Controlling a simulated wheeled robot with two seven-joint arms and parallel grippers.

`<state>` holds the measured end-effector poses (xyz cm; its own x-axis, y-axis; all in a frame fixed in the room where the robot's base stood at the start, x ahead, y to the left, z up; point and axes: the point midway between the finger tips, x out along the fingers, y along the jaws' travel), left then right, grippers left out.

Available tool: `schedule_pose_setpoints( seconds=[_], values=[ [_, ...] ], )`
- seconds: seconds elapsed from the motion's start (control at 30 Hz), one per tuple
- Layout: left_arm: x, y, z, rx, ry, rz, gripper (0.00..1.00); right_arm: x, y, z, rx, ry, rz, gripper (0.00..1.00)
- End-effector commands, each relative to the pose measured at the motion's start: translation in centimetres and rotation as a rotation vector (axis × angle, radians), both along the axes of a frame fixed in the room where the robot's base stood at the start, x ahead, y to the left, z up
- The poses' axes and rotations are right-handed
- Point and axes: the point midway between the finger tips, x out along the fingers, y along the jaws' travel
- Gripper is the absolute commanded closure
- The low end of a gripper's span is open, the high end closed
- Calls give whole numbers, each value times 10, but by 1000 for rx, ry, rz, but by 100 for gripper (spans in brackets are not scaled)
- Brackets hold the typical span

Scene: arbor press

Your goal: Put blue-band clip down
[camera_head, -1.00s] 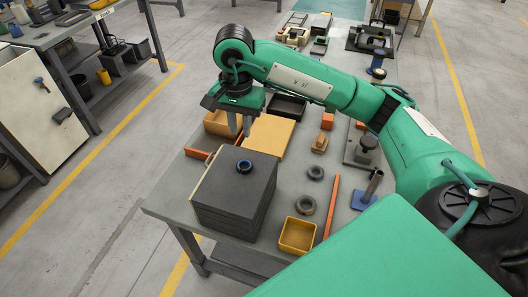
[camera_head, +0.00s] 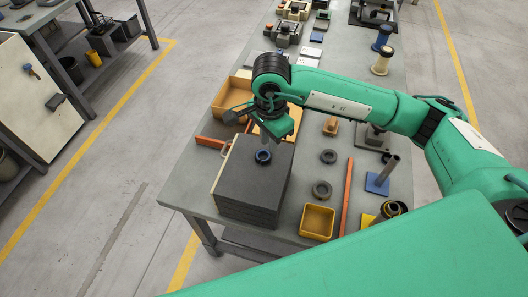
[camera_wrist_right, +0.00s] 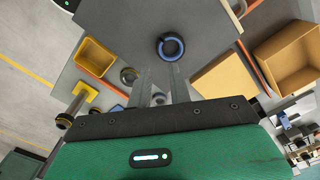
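A blue ring (camera_head: 263,156), the only blue-banded piece I can pick out as the clip, lies flat on top of the dark grey block stack (camera_head: 240,185). It also shows in the right wrist view (camera_wrist_right: 171,47), just beyond the fingertips and apart from them. My right gripper (camera_head: 280,133) hangs over the far edge of the stack, behind the ring. In the right wrist view its two fingers (camera_wrist_right: 160,75) stand apart with nothing between them. In the head view the fingers are mostly hidden by the hand. My left gripper is not in view.
Two dark rings (camera_head: 322,189), a yellow bin (camera_head: 317,222), an orange bar (camera_head: 347,195) and a blue-based post (camera_head: 379,182) stand right of the stack. A tan open box (camera_head: 232,95) is behind it. Bare grey table (camera_head: 190,180) shows at left.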

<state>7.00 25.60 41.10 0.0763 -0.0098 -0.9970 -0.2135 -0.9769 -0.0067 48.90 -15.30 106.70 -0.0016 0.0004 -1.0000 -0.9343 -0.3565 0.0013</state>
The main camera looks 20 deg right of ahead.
Motion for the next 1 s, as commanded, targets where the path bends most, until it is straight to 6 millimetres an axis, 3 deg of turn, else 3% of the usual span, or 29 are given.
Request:
schedule_pose_setpoints(
  seconds=[0.27, 0.6, 0.9, 1.0],
  values=[
    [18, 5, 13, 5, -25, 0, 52, -1, 0, -17, -1, 2, -1, 80],
    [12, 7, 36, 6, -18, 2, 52, -1, 3, -58, 0, 1, 0, 80],
    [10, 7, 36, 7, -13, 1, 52, -1, 3, -65, 0, -1, 1, 80],
    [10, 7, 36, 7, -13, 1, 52, -1, 3, -65, 0, -1, 1, 100]
  ],
)
